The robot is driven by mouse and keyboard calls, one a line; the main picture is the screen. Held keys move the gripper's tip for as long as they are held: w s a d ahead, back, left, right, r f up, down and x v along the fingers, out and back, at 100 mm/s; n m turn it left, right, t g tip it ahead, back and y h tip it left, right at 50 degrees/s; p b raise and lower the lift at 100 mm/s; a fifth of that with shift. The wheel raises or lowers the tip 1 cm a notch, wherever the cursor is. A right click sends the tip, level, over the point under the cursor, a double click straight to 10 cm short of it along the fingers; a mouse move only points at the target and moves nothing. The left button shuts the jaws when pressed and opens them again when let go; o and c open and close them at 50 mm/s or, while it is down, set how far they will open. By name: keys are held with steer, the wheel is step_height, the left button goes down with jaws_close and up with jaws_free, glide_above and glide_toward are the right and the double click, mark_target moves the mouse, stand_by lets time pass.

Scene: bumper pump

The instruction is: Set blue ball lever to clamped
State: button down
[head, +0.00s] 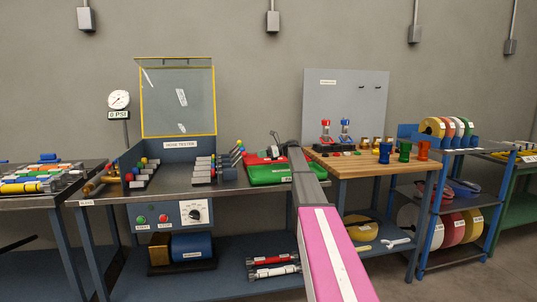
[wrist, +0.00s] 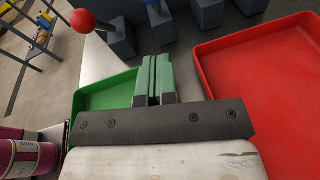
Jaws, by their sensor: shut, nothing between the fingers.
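The hose tester (head: 180,144) stands on the bench with its yellow-framed clear guard raised. Two groups of clamp blocks with small coloured balls sit on it. The right group (head: 204,170) has ball levers leaning up to the right; the blue ball is too small to place surely there. In the wrist view a red ball (wrist: 82,20) on a dark rod shows at the upper left. A blue lever part (wrist: 155,4) shows at the top edge, just beyond my fingertips; its ball is not clear.
A green tray (wrist: 95,100) lies under my gripper, with a red tray (wrist: 270,85) to its right. In the head view my arm crosses the bench right of the tester. A wooden table (head: 372,164) with coloured cups stands further right.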

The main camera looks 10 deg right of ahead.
glide_toward(238, 154)
steer(key=w+a+f, duration=0.1)
steer(key=a+f, duration=0.1)
steer(key=shift+w+a+r, duration=0.2)
steer(key=shift+a+r, duration=0.35)
steer(key=shift+a, duration=0.1)
